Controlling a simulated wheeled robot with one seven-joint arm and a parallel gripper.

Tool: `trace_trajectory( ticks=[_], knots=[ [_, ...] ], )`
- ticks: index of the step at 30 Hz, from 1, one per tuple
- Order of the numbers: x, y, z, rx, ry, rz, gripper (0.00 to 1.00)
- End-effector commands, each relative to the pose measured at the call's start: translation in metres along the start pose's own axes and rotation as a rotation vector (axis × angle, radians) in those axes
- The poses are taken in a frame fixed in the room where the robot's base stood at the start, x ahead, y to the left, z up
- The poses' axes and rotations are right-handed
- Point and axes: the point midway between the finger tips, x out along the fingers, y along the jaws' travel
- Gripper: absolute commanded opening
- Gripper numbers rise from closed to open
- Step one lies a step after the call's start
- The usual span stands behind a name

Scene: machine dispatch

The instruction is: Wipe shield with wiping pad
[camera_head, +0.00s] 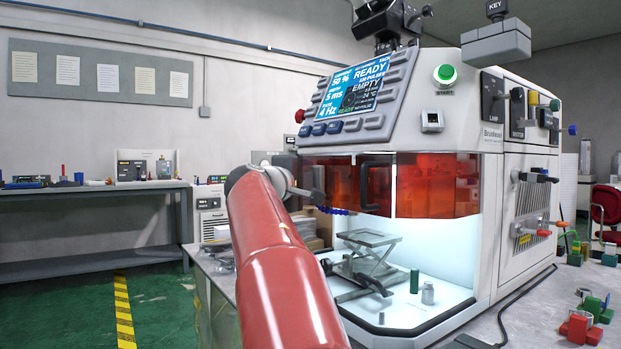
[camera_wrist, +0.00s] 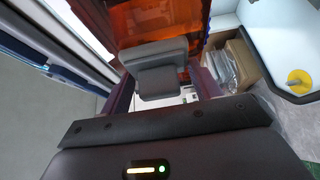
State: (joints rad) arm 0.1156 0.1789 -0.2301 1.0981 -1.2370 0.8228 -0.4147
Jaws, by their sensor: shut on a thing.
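The shield is the orange-red see-through panel (camera_head: 436,186) across the front of the white machine, above its lit chamber. It also shows at the top of the wrist view (camera_wrist: 160,18). The wiping pad is a grey block (camera_wrist: 152,54) in the wrist view. My gripper (camera_wrist: 160,84) is shut on it, with a dark purple finger on each side. The pad is in front of the shield in that view; I cannot tell if they touch. In the head view my red arm reaches to the shield's left, and the pad is not clearly visible.
Cardboard boxes (camera_wrist: 232,62) lie beside the machine. Colored blocks (camera_head: 580,328) lie at right. A grey bench (camera_head: 90,226) stands at the far left.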

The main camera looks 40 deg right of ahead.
Motion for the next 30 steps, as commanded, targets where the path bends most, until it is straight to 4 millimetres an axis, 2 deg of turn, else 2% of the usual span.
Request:
trace_trajectory(
  ticks=[10,21,30],
  knots=[
    [0.008,0.001,-0.014,-0.001,-0.001,0.000,0.45],
    [0.024,0.002,-0.039,-0.002,-0.001,0.000,0.45],
    [0.025,0.000,-0.039,0.000,-0.002,0.001,0.45]
  ],
)
